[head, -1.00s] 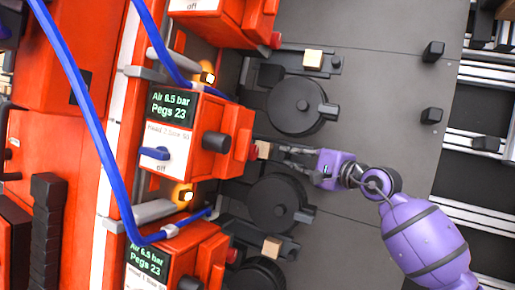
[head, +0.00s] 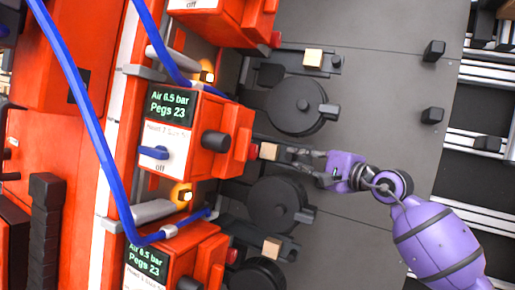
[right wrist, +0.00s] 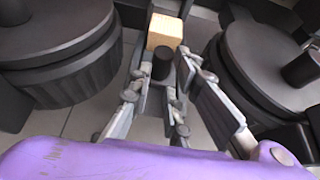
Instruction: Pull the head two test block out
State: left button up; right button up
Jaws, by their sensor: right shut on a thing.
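The head two test block is a small pale wooden block (head: 269,151) on a dark slide at the right side of the middle orange head (head: 185,135). In the right wrist view the block (right wrist: 165,31) sits just beyond a short black knob (right wrist: 163,64) on the same slide. My right gripper (head: 297,156) reaches in from the right. In the right wrist view its fingers (right wrist: 161,78) stand on either side of the knob, shut on it, with the block ahead of the fingertips. My left gripper is not in view.
Dark round drums (head: 296,106) and (head: 275,204) flank the slide closely above and below. Similar slides carry wooden blocks at the upper (head: 313,57) and lower (head: 271,247) heads. Blue hoses (head: 80,110) run at left. The grey plate (head: 385,120) at right has clear room.

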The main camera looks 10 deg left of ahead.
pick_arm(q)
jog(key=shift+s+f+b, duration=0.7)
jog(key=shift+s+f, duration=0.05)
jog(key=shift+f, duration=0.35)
pick_arm(e)
jog(key=s+d, duration=0.1)
jog(key=d, duration=0.4)
jog(key=shift+s+d+f, duration=0.3)
jog(key=shift+s+d, duration=0.05)
jog(key=shift+s, duration=0.05)
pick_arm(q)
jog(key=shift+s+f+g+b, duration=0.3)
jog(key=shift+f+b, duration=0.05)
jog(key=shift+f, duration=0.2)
pick_arm(e)
jog(key=shift+s+d, duration=0.2)
jog(key=shift+d, duration=0.5)
grip_shut()
jog(key=shift+f, duration=0.2)
jog(key=o, duration=0.8)
grip_release()
jog(key=shift+s+r, duration=0.1)
jog(key=shift+r, duration=0.1)
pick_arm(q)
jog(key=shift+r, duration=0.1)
pick_arm(e)
jog(key=shift+r, duration=0.2)
